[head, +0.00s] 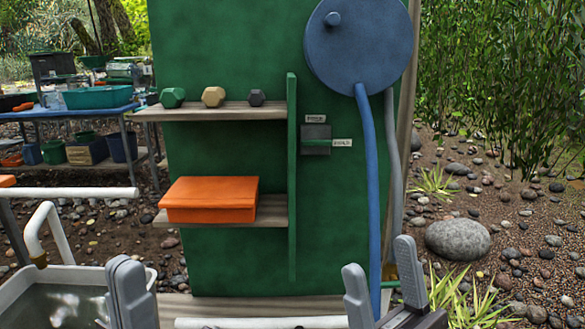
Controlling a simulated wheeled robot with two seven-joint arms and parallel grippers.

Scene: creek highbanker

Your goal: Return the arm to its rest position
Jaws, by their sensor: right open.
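My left gripper (125,278) shows at the bottom left, in front of the white tub's right end. Its grey fingers overlap in the view, so its opening cannot be told. My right gripper (379,258) is at the bottom, right of centre. Its two grey fingers stand apart with nothing between them, in front of the lower end of the blue hose. The lower parts of both grippers and most of both arms are out of the frame.
A green panel (225,150) carries an orange box (210,199) on its lower shelf and three hex pieces on its upper shelf (230,110). A blue reel (360,45) with a blue hose (368,190) hangs right. A white tub (60,275) with water stands bottom left.

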